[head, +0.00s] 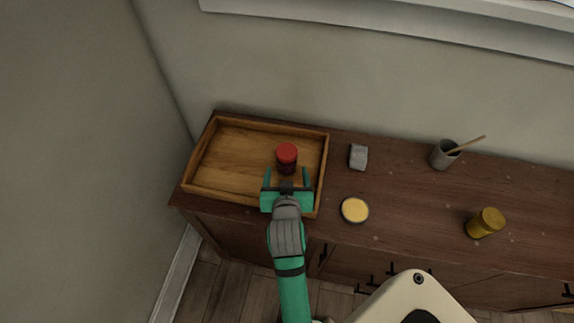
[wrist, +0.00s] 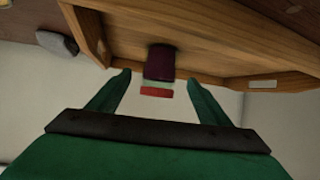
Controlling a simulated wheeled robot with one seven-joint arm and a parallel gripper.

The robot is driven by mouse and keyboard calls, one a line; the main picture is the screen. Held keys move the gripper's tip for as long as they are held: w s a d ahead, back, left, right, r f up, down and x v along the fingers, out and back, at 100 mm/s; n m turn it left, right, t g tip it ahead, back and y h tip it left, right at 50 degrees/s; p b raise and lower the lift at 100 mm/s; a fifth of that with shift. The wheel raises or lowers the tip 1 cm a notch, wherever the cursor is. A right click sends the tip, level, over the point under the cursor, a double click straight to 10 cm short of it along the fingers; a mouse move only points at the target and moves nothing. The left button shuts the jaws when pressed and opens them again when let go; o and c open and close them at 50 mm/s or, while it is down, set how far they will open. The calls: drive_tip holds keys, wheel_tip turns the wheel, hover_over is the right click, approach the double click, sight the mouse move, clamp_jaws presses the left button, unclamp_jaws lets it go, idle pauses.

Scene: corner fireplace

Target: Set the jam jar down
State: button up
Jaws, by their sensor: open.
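The jam jar (head: 287,155), dark with a red lid, stands upright inside the wooden tray (head: 228,193), right of its middle. It also shows in the wrist view (wrist: 160,62), with its base against the tray floor. My gripper (head: 287,174) is open at the near side of the jar. In the wrist view my gripper's fingertips (wrist: 158,79) are spread to either side of the jar, with gaps showing on both sides. I cannot tell how far the fingertips reach past the jar.
The tray sits at the left end of a dark wooden cabinet (head: 410,208), near the wall corner. To its right are a grey block (head: 358,157), a round yellow-topped container (head: 355,210), a grey cup with a stick (head: 442,157) and a mustard-coloured jar (head: 485,223). The tray's left half is clear.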

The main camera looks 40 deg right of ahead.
drive_tip(key=shift+v, duration=2)
